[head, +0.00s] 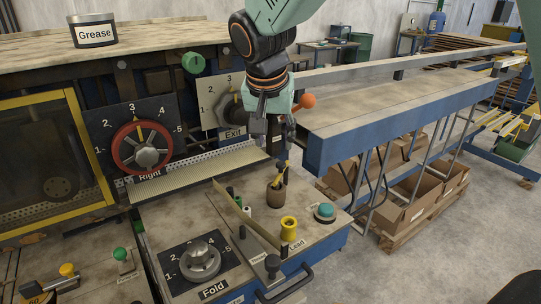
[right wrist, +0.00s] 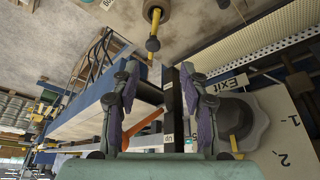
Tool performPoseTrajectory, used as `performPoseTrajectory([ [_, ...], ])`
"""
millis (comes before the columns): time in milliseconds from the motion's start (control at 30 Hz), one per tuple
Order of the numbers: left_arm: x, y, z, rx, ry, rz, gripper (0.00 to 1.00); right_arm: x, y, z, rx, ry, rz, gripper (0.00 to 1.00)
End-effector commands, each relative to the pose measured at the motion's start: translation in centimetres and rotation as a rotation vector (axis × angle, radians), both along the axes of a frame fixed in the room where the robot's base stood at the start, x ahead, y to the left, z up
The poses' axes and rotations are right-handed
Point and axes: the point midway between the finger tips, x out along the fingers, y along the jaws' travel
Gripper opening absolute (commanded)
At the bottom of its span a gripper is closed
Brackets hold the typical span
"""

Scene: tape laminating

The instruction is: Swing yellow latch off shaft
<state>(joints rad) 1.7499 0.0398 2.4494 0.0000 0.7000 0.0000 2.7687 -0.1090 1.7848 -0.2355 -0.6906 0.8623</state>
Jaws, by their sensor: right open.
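The yellow latch (head: 281,174) sits at the top of a brown cylinder (head: 275,196) on the machine's worktop. In the right wrist view the latch (right wrist: 154,24) is a short yellow bar with a rounded end, lying across the brown cylinder (right wrist: 163,7). My right gripper (head: 274,148) is open just above the latch in the head view. In the right wrist view the gripper (right wrist: 155,75) has its two fingers apart, with nothing held between them and the latch beyond their tips. I cannot tell whether a finger touches the latch. My left gripper is not in view.
The Exit dial (head: 232,109) and an orange knob (head: 307,101) are close around my right gripper. The blue-sided conveyor (head: 400,115) extends right.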

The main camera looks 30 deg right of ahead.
Motion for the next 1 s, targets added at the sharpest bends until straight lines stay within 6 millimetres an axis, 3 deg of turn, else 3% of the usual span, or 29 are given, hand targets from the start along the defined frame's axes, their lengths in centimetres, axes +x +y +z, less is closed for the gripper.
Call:
performPoseTrajectory([
  [433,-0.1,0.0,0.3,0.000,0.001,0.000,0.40,1.5,-1.5,-5.9,0.002,0.005,0.001,0.44],
  [833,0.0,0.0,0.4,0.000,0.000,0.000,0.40,2.1,-1.6,-6.8,0.001,0.000,0.000,0.44],
  [1000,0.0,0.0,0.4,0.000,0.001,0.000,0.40,2.2,-1.5,-6.8,0.001,0.000,0.001,0.32],
])
